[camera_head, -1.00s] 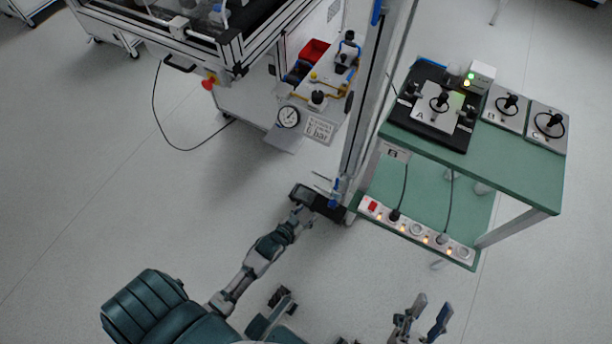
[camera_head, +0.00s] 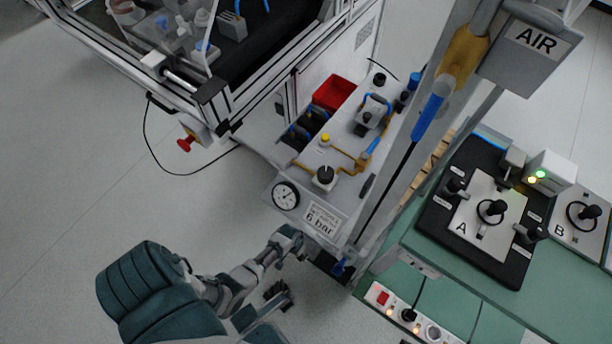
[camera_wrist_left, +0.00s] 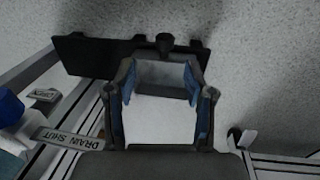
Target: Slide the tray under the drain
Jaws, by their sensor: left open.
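In the left wrist view my left gripper (camera_wrist_left: 160,100) is open, its blue-padded fingers apart. A flat dark piece (camera_wrist_left: 85,57) with a small dark knob lies just beyond the fingertips; it looks like the tray, with no clear grip on it. In the head view a dark tray-like shape (camera_head: 328,265) sits low at the column foot, and my left gripper (camera_head: 298,248) is just left of it, partly hidden. A small blue part (camera_head: 339,268), perhaps the drain tap, is at the column foot. A "DRAIN SHUT" label (camera_wrist_left: 70,138) shows in the wrist view. My right gripper is out of view.
A bench with a gauge (camera_head: 285,195) and a "6 bar" sign (camera_head: 322,216) stands above the left hand. The upright column (camera_head: 400,160) bears an AIR box (camera_head: 525,50). Floor at left is clear.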

